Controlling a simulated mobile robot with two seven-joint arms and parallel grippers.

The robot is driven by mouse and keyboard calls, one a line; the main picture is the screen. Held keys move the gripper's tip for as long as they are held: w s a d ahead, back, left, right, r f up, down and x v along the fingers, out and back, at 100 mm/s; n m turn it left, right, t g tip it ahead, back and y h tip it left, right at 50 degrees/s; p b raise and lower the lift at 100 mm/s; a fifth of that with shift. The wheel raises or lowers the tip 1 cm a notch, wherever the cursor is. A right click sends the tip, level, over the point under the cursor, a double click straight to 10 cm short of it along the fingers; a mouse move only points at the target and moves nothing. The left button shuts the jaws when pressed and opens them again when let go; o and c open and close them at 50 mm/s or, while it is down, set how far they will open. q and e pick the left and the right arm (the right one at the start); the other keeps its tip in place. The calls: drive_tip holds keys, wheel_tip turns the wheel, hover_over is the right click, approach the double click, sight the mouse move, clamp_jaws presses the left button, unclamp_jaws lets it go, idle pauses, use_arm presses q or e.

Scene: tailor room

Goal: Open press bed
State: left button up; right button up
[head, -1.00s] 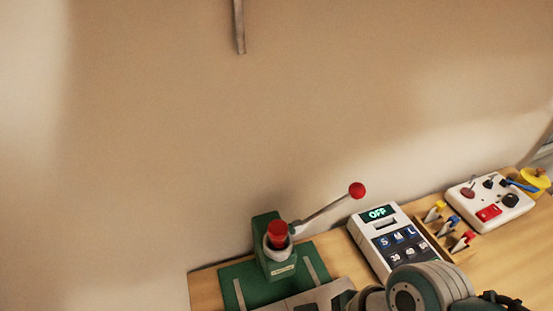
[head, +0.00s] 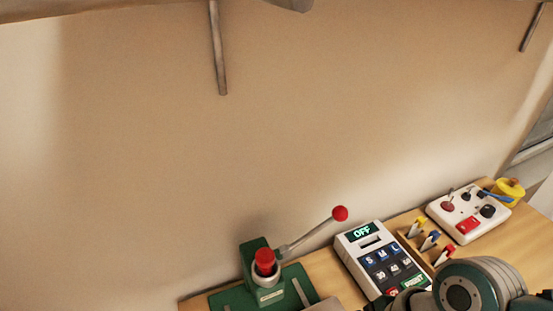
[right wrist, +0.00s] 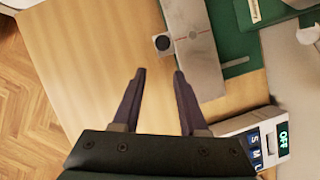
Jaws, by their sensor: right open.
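The green press (head: 256,289) stands on the wooden table at the bottom of the head view. It has a red-topped ram (head: 265,262) and a grey lever ending in a red ball (head: 340,213), which slants up to the right. My left gripper is not in view.
A white keypad device (head: 362,236) reading OFF stands right of the press. A rack of coloured-handled tools (head: 431,241) and a white control box (head: 469,216) lie beyond it. Bare table (right wrist: 85,60) lies beside the plate, with its edge over the wooden floor (right wrist: 30,115).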

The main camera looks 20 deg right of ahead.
drive_tip(key=s+d, duration=0.3)
drive_tip(key=d, duration=0.5)
drive_tip(key=shift+d+b, duration=0.25)
drive_tip(key=shift+b, duration=0.2)
drive_tip(key=shift+s, duration=0.1)
